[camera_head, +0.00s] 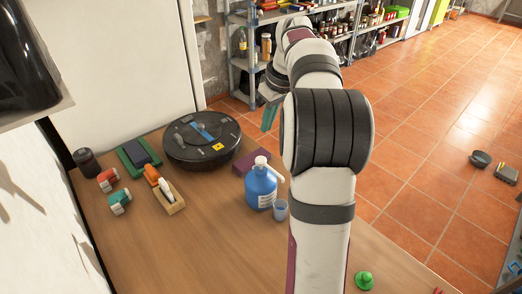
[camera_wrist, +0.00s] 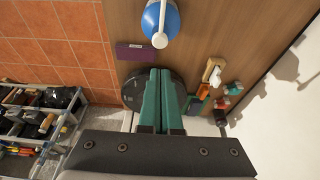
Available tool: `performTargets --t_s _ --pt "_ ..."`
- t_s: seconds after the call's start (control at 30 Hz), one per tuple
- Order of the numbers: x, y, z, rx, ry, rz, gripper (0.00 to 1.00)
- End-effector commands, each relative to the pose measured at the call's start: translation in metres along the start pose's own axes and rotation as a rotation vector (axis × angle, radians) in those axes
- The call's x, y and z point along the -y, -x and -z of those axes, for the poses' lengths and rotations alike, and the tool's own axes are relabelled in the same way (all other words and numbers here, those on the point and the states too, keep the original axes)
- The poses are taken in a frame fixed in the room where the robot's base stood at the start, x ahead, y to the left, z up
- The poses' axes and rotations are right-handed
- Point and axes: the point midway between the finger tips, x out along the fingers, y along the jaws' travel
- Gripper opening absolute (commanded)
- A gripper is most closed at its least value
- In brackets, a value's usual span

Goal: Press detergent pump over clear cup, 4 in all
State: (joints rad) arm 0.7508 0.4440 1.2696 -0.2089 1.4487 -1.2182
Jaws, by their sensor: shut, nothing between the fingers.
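The detergent bottle (camera_head: 261,190) is blue with a white pump head (camera_head: 261,161) and stands upright on the table. Its spout points to the right and toward the front. The clear cup (camera_head: 281,211) stands close beside the bottle, below the spout tip. In the wrist view the bottle (camera_wrist: 160,18) shows at the top edge with its white spout (camera_wrist: 159,40); I cannot make out the cup there. My gripper (camera_head: 268,119) has teal fingers, shut and empty, raised beyond the bottle and apart from it. The fingers also show in the wrist view (camera_wrist: 161,71).
A black robot vacuum (camera_head: 202,140) lies at the table's back. A purple box (camera_head: 252,162) is just behind the bottle. A wooden tray (camera_head: 170,199), red and green items and a dark jar (camera_head: 87,162) are at left. The front middle of the table is clear.

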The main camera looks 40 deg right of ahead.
Motion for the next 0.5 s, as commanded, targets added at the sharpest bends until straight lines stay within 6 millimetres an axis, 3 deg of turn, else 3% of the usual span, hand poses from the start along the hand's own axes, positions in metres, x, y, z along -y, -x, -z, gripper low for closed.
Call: performTargets --t_s 0.3,0.5 --pt "0.001 -0.07 -0.001 0.002 0.0 0.002 0.0" --pt "0.001 -0.1 -0.009 0.001 0.0 0.001 0.0"
